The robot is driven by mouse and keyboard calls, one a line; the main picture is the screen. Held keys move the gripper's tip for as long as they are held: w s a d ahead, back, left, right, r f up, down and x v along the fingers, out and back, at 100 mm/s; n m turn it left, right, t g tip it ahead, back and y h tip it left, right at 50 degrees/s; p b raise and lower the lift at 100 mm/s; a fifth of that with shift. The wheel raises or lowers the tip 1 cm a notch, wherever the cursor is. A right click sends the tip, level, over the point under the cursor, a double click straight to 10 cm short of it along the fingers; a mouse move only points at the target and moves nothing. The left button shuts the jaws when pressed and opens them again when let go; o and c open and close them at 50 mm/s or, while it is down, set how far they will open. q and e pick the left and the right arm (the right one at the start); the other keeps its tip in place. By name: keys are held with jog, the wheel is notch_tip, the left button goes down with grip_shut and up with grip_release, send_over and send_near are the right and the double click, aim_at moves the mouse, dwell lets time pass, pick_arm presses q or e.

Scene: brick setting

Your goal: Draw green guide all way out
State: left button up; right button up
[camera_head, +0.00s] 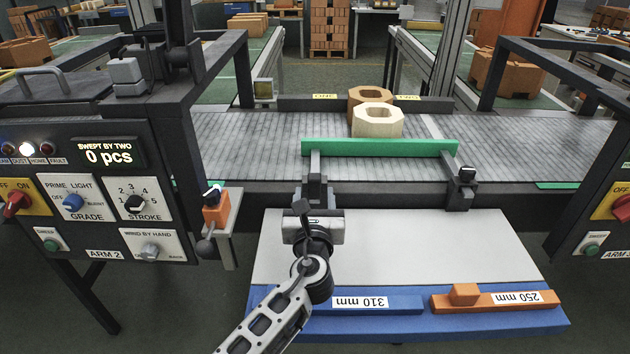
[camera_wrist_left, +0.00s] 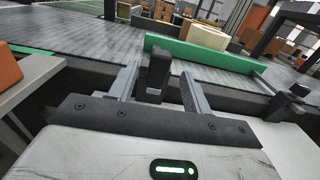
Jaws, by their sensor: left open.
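The green guide (camera_head: 380,147) is a long bar lying across the near part of the grey conveyor. A rod at each end runs back to a dark block on the near edge; the right block (camera_head: 462,188) shows plainly. My left gripper (camera_head: 316,188) is over the left block. In the left wrist view my gripper (camera_wrist_left: 157,82) is open, with one finger on each side of a dark upright post (camera_wrist_left: 154,72). I cannot tell whether the fingers touch it. The green guide (camera_wrist_left: 200,54) extends beyond them. My right gripper is not in view.
A pale hollow block (camera_head: 377,128) and a brown one (camera_head: 357,94) stand on the conveyor just beyond the guide. A control panel (camera_head: 105,160) and an orange switch box (camera_head: 217,210) are on the left. A blue-edged board (camera_head: 470,325) with orange and blue gauges lies in front.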

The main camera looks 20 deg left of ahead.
aim_at(315, 176)
pick_arm(q)
jog(key=b+x, duration=0.2)
jog(key=x, duration=0.4)
jog(key=shift+w+f, duration=0.15)
jog(key=shift+f, duration=0.05)
jog(key=shift+w+a+r+b, duration=0.2)
jog(key=shift+w+b, duration=0.25)
jog(key=shift+w, duration=0.15)
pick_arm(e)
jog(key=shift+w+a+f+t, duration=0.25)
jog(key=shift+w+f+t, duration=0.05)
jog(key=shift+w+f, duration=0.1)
